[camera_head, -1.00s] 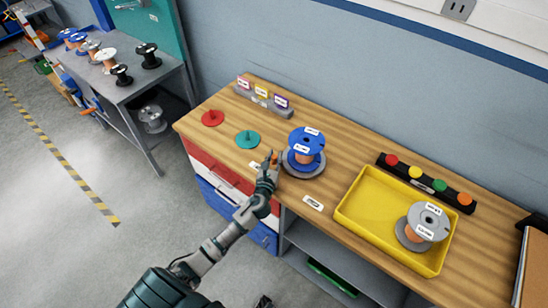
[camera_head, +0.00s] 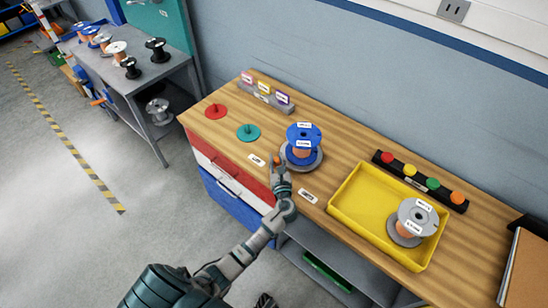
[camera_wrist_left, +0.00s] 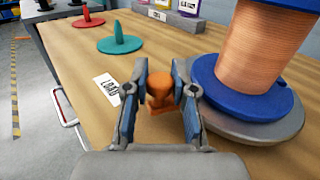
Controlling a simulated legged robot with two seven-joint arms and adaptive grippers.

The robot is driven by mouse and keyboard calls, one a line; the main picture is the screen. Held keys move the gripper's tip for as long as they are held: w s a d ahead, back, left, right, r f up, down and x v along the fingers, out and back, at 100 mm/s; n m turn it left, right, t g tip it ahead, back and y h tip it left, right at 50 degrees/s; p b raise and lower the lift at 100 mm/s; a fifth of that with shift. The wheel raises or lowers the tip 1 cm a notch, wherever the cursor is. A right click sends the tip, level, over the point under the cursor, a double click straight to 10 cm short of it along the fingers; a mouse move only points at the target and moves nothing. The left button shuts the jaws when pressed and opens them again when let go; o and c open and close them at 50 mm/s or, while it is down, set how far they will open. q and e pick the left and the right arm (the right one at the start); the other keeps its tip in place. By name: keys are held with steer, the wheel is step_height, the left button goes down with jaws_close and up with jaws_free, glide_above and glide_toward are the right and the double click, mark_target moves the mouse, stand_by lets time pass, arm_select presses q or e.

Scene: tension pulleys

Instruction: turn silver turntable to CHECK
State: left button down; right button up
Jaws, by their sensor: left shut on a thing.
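The silver turntable (camera_head: 289,165) is a low grey disc on the wooden bench, and it also shows in the left wrist view (camera_wrist_left: 270,132). A spool with blue flanges and copper wire (camera_head: 302,140) stands upright on it. An orange knob (camera_wrist_left: 159,85) is at the turntable's near-left edge. My left gripper (camera_wrist_left: 159,92) is shut on this knob, one finger on each side. A white label (camera_wrist_left: 107,90) lies left of the knob, seeming to read LOAD. Another white label (camera_head: 308,196) lies to the right, nearer the bench edge; its word is too small to read.
A yellow tray (camera_head: 346,212) holding a grey-flanged spool (camera_head: 412,220) is on the right. Behind it is a bar of coloured buttons (camera_head: 420,181). Red (camera_head: 215,111) and teal (camera_head: 248,133) discs with pegs sit left. A small dark part at the bottom edge may be mine.

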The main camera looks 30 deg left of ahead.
arm_select(q)
steer(key=shift+s+d+n+g+y, duration=0.2)
steer(key=shift+d+n+g+y, duration=0.25)
steer(key=shift+d+g+y, duration=0.15)
steer(key=shift+s+d+n+g+y, duration=0.2)
steer(key=shift+d+n+g+y, duration=0.3)
steer(key=shift+d, duration=0.1)
steer(key=shift+s+d+n+g+y, duration=0.2)
steer(key=shift+d+n+g+y, duration=0.35)
steer(key=shift+n+g+y, duration=0.35)
steer(key=shift+d+g, duration=0.2)
steer(key=shift+g, duration=0.2)
steer(key=c, duration=1)
jaws_free()
steer(key=v, duration=1.2)
